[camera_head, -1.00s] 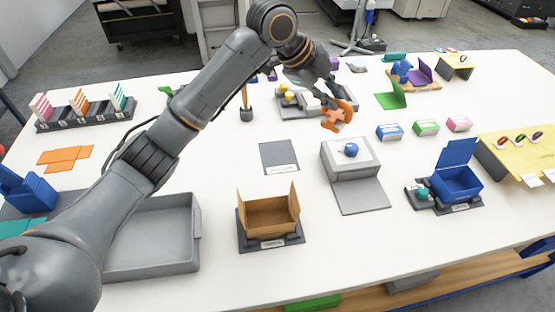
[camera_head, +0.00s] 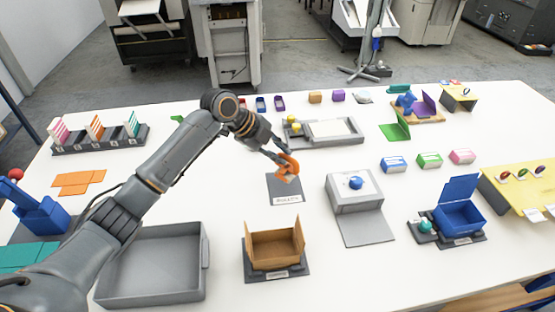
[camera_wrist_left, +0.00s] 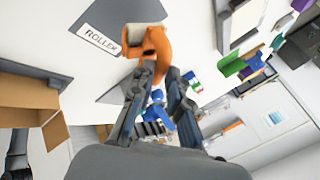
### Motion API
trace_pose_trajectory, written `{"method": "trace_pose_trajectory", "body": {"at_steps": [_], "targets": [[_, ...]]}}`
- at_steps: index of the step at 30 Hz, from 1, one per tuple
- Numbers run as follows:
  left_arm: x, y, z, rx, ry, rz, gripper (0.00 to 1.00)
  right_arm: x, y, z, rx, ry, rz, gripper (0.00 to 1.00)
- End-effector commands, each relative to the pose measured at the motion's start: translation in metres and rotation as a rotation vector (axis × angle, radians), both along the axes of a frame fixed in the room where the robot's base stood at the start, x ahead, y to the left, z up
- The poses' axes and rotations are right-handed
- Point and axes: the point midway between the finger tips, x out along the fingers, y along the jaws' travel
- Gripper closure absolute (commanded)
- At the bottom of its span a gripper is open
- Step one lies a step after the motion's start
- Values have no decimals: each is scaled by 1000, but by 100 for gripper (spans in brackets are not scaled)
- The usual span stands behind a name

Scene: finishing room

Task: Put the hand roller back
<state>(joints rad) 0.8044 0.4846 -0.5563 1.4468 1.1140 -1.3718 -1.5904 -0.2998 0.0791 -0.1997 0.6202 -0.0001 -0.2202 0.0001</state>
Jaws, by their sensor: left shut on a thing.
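The hand roller (camera_head: 289,167) is orange and is in my left gripper (camera_head: 282,156). The gripper is shut on it. The roller shows over the far part of a grey mat (camera_head: 285,188) with a white label at its near edge. In the left wrist view the orange roller (camera_wrist_left: 155,50) is at the fingertips (camera_wrist_left: 148,70), beside the label (camera_wrist_left: 100,40) that reads ROLLER. I cannot tell whether the roller touches the mat. My right gripper is not in view.
An open cardboard box (camera_head: 274,247) stands in front of the mat. A grey stand with a blue ball (camera_head: 356,183) is at its right, and a grey tray (camera_head: 324,142) is behind. A large grey bin (camera_head: 151,265) is at the front left. White table is clear around the mat.

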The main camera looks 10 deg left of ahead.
Motion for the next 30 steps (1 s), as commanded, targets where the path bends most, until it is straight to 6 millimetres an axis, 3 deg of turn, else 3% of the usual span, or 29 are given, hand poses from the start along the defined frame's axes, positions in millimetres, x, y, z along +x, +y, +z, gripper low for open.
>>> {"method": "trace_pose_trajectory", "body": {"at_steps": [2,9,30], "targets": [[0,8,-8,1,3,3,100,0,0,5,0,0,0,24],[0,7,-35,0,1,2,100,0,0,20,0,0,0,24],[-1,8,-54,7,7,2,100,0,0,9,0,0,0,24]]}}
